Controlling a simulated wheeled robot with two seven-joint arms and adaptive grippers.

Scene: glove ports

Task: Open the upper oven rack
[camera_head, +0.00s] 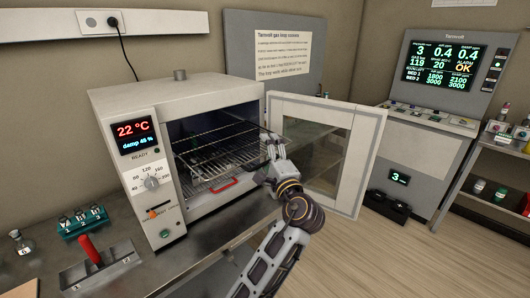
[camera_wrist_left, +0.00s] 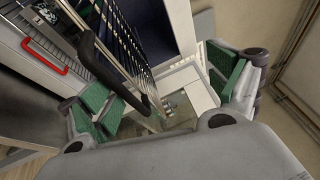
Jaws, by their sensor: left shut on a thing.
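The white oven (camera_head: 175,105) stands on the metal bench with its glass door (camera_head: 350,150) swung open to the right. Inside, the upper rack (camera_head: 215,140) is a wire shelf reaching toward the opening. A red handle (camera_head: 223,185) sits lower, at the front of a lower rack; it also shows in the left wrist view (camera_wrist_left: 45,57). My left gripper (camera_head: 272,145) is at the right side of the opening, shut on the upper rack's black handle (camera_wrist_left: 112,70). In the wrist view its green-padded fingers (camera_wrist_left: 168,95) stand well apart, with the handle against the left one. My right gripper is not in view.
The open door stands close to the right of my left arm. A metal stand with a red lever (camera_head: 90,250) and a teal rack (camera_head: 82,220) are on the bench left of the oven.

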